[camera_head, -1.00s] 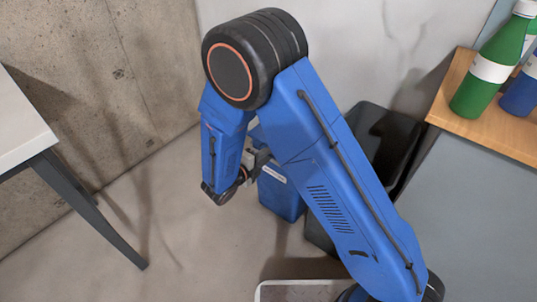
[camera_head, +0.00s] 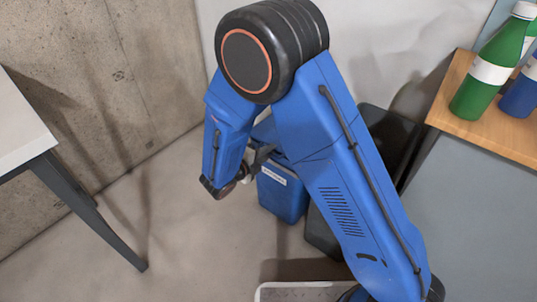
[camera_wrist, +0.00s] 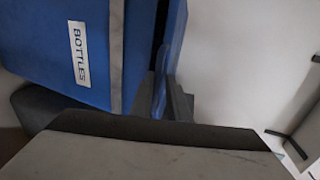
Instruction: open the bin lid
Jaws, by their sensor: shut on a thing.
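The blue bin (camera_head: 283,197) stands on the floor by the wall, partly hidden behind my arm. Its white label reads BOTTLES in the wrist view (camera_wrist: 79,52). Its blue lid (camera_head: 265,130) shows between my arm links; in the wrist view the lid (camera_wrist: 177,35) is an edge-on strip, with a dark gap between it and the bin body. My gripper (camera_head: 262,158) is at the bin's front upper edge. In the wrist view my gripper (camera_wrist: 166,92) is shut on the lid's front part. The exact contact is partly hidden by the fingers.
A black bin (camera_head: 391,135) stands right beside the blue one. A wooden-topped counter (camera_head: 490,130) with a green bottle (camera_head: 490,72) and a blue bottle (camera_head: 523,92) is at the right. A table (camera_head: 20,125) is at the left. Floor between table and bin is clear.

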